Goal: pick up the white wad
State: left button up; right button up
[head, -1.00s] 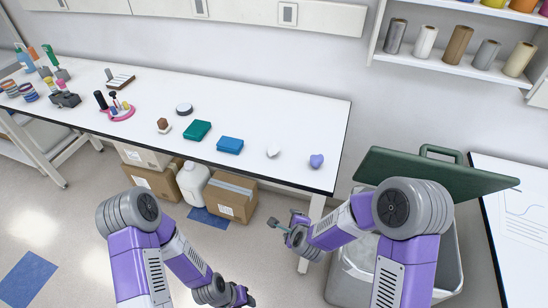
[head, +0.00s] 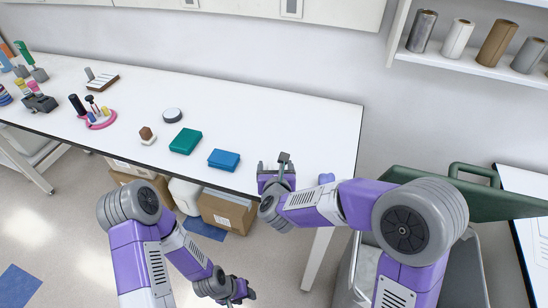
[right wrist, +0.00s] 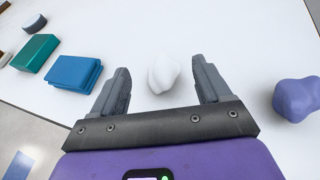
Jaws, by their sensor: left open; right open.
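The white wad (right wrist: 163,73) lies on the white table, a crumpled rounded lump. In the right wrist view it sits between and a little beyond the fingertips of my right gripper (right wrist: 161,80), which is open and empty.
A purple lump (right wrist: 297,98) lies to the right of the wad, partly behind my right arm in the head view. A blue block (head: 224,159) and a green block (head: 186,141) lie to the left. A bin with a green lid (head: 480,200) stands at the right.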

aim_at(274, 160)
jog(key=x, duration=0.6)
jog(key=shift+f, duration=0.25)
jog(key=c, duration=1)
